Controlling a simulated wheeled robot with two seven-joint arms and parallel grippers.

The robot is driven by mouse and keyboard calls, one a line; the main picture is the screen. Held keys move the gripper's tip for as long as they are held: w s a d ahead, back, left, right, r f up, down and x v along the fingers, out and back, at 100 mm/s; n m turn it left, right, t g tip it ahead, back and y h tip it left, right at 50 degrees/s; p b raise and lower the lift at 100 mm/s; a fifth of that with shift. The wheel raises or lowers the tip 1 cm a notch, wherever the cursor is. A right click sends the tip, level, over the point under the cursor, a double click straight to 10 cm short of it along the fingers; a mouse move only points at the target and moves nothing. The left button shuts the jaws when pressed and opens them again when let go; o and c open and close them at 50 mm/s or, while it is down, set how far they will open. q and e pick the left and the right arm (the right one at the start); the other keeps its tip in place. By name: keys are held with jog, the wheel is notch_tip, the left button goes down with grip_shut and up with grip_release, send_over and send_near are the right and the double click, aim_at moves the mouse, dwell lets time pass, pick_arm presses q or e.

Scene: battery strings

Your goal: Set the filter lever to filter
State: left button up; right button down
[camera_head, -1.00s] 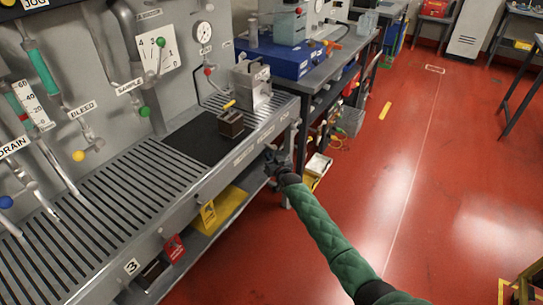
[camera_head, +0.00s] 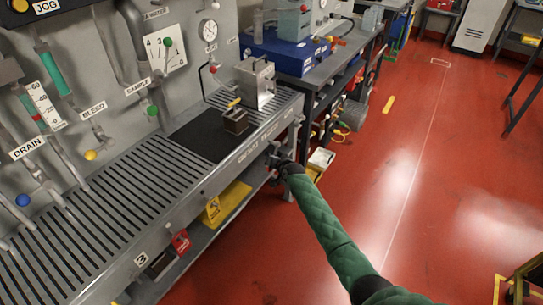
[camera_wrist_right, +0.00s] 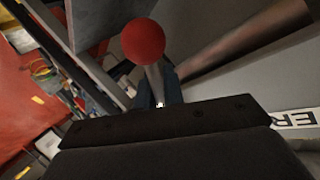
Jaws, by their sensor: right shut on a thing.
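The lever with a red ball knob (camera_wrist_right: 143,41) is in the right wrist view, on a grey shaft below the knob. My right gripper (camera_wrist_right: 160,88) is shut around that shaft, just under the knob. In the head view my right gripper (camera_head: 278,160) is at the right end of the bench's front edge, below the worktop. The lever is too small there to read its position. A white label (camera_wrist_right: 296,118) ending in "ER" is partly in the wrist view, at the right. My left gripper is not in view.
The slatted bench (camera_head: 125,190) fills the left, with a small dark box (camera_head: 235,121) and a metal block (camera_head: 256,82) on it. A blue unit (camera_head: 290,55) stands behind. Red floor at right is mostly clear.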

dwell(0.3)
jog(key=c, duration=1.5)
grip_release()
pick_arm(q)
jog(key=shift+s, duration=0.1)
